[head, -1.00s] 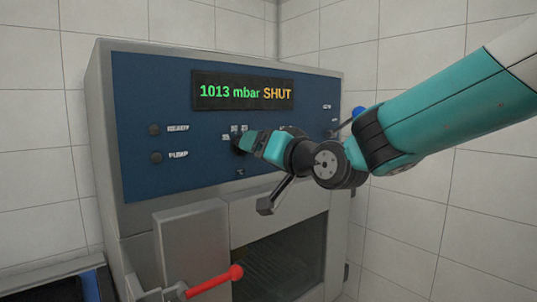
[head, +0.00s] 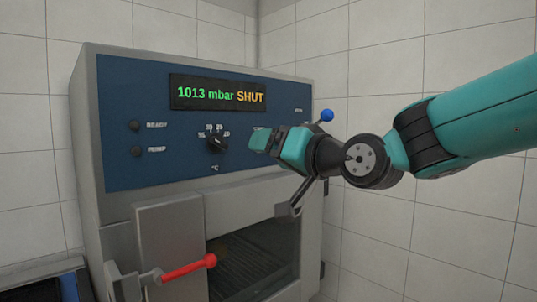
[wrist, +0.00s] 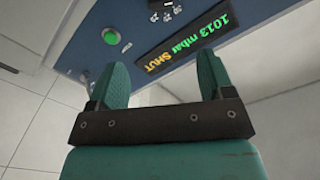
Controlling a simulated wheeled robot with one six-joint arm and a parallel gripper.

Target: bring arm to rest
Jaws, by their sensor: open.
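My gripper (head: 262,138) is in front of the right part of the oven's blue panel (head: 160,110), to the right of the black temperature knob (head: 217,143) and apart from it. In the wrist view my gripper (wrist: 163,78) has its two teal fingers spread with nothing between them. The display (head: 218,93) reads "1013 mbar SHUT"; it also shows upside down in the wrist view (wrist: 185,42). My gripper hides part of the panel's right side in the head view.
The oven door (head: 170,240) is closed, with a red-knobbed handle (head: 190,268) sticking out below. A blue-balled lever (head: 326,116) is at the oven's right side, behind my gripper. A green round button (wrist: 110,37) shows in the wrist view. Tiled walls (head: 400,80) stand behind.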

